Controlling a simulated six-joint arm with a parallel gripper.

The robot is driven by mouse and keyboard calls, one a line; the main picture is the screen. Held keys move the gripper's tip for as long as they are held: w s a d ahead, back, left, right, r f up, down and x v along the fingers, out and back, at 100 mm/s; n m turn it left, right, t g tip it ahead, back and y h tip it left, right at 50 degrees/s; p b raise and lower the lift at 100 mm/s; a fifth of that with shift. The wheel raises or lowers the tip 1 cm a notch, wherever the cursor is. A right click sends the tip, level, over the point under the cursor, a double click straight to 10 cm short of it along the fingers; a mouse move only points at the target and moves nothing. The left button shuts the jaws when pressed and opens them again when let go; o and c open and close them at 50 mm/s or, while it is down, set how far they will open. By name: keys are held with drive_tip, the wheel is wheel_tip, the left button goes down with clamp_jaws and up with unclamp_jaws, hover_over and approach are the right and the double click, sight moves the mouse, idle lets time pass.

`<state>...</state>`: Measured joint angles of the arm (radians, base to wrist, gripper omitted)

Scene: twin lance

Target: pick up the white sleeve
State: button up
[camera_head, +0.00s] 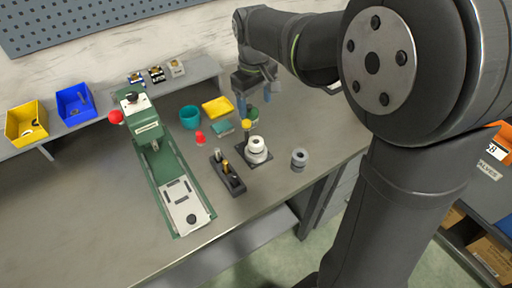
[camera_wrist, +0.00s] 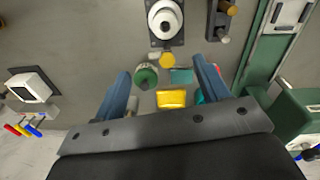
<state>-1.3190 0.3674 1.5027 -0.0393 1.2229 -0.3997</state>
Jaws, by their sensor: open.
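The white sleeve (camera_head: 257,145) is a short white cylinder with a dark hole in its top. It stands upright on a dark square base (camera_head: 263,159) near the middle of the bench. In the wrist view the white sleeve (camera_wrist: 165,20) is at the top centre, beyond my fingertips. My gripper (camera_head: 254,102) is open and empty, above and behind the sleeve in the head view. Its two blue fingers also show in the wrist view (camera_wrist: 162,67), apart from the sleeve. Whether the white stack is one piece or more I cannot tell.
A yellow knob (camera_head: 246,124) and a green round piece (camera_head: 253,114) stand close behind the sleeve. A black block with pegs (camera_head: 228,176) is to its left, a grey ring (camera_head: 299,159) to its right. A green press (camera_head: 160,165) stands further left. Bench front is clear.

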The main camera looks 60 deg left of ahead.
drive_tip(key=r+n, duration=0.2)
approach(256, 142)
drive_tip(key=f, duration=0.9)
drive_tip(key=shift+s+d, duration=0.15)
drive_tip(key=shift+d, duration=0.1)
drive_tip(key=c, duration=1.1)
